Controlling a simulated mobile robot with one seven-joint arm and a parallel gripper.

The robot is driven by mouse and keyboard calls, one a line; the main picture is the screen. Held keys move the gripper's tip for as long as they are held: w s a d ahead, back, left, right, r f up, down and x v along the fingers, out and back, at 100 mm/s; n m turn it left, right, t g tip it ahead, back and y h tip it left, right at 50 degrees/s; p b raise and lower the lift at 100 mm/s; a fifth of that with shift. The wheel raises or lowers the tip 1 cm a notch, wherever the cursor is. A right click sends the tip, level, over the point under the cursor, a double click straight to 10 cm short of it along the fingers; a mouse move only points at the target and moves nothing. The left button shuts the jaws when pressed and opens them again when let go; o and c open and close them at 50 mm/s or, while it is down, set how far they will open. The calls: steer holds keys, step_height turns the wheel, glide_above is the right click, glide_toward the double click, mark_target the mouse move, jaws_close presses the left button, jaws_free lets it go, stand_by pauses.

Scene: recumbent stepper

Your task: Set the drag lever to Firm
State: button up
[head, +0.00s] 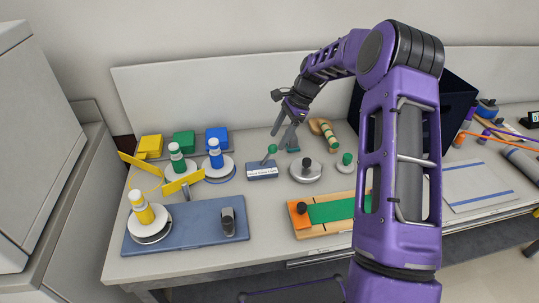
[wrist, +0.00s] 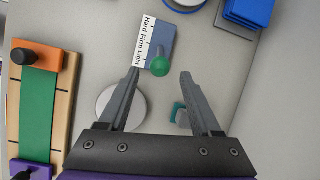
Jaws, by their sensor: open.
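The drag lever's blue base (head: 262,170) stands on the table, with a white label reading Hard, Firm, Light from left to right. Its green knob (head: 272,148) leans to the right, toward the Light end. In the wrist view the base (wrist: 162,36) shows with its label (wrist: 146,42), and the green knob (wrist: 160,67) is at the Light end. My gripper (head: 286,138) is open and empty, just right of and above the knob in the head view. In the wrist view the knob appears between the tips of my gripper (wrist: 160,72); I cannot tell the height gap.
A round metal piece with a black knob (head: 306,170) stands right of the lever. A wooden board with a green strip (head: 332,208) lies in front. A blue tray (head: 190,230) and bottles on white discs are at left. A teal-and-grey piece (wrist: 181,115) lies below my right finger.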

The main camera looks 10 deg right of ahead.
mark_target(273, 148)
steer(key=x, duration=0.8)
steer(key=shift+c, duration=0.2)
jaws_close()
steer(key=shift+w+r, duration=0.1)
stand_by(1.0)
